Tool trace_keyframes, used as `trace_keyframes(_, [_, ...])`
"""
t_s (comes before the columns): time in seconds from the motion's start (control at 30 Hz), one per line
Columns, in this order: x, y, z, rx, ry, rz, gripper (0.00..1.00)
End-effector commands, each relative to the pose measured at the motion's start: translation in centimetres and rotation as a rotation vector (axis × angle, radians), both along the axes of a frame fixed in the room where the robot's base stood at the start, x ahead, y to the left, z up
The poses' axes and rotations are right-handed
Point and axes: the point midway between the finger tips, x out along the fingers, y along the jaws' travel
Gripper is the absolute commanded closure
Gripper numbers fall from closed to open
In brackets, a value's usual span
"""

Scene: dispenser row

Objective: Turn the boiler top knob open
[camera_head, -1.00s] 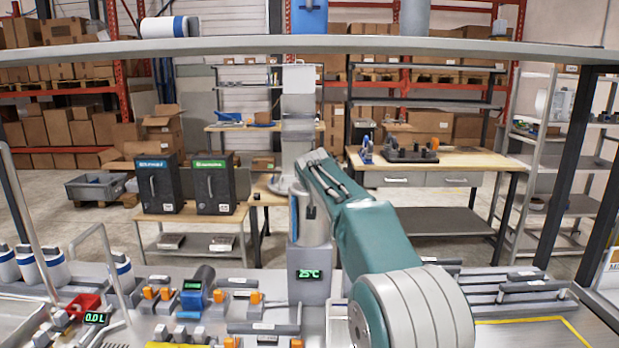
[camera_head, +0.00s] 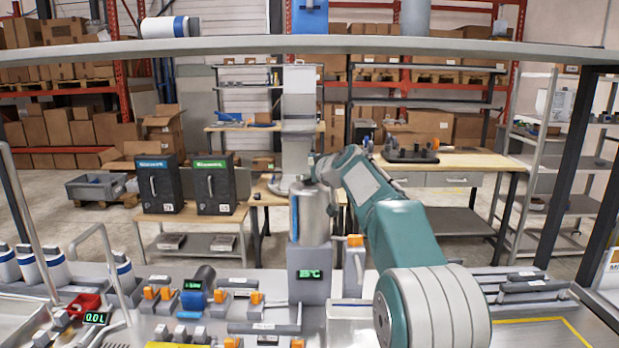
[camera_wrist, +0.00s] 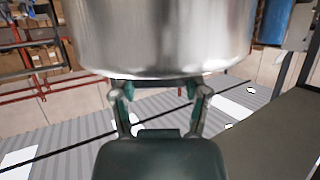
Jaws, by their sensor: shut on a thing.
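The boiler (camera_head: 313,215) is a metal cylinder on a grey base with a green temperature display (camera_head: 308,275), at the middle of the bench in the head view. My gripper (camera_head: 324,172) is at its top right edge, small and partly hidden by my arm. In the wrist view a large shiny metal cylinder (camera_wrist: 160,35) fills the upper middle. There my gripper (camera_wrist: 158,90) has its two fingers apart, their tips at the cylinder's lower rim. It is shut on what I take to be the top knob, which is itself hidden.
An orange-tipped lever (camera_head: 355,240) stands just right of the boiler. Orange-topped fittings and a small blue device (camera_head: 194,294) lie left of it. White bottles (camera_head: 124,272) stand farther left. A grey overhead shelf (camera_head: 300,44) spans above. A yellow-marked area (camera_head: 535,322) at right is clear.

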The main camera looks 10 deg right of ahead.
Motion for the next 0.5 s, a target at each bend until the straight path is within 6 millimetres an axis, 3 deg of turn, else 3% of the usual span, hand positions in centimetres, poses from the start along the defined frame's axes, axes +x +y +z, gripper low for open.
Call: trace_keyframes(0.5, [0.12, -0.03, -0.49, -0.001, 0.007, 0.312, 0.89])
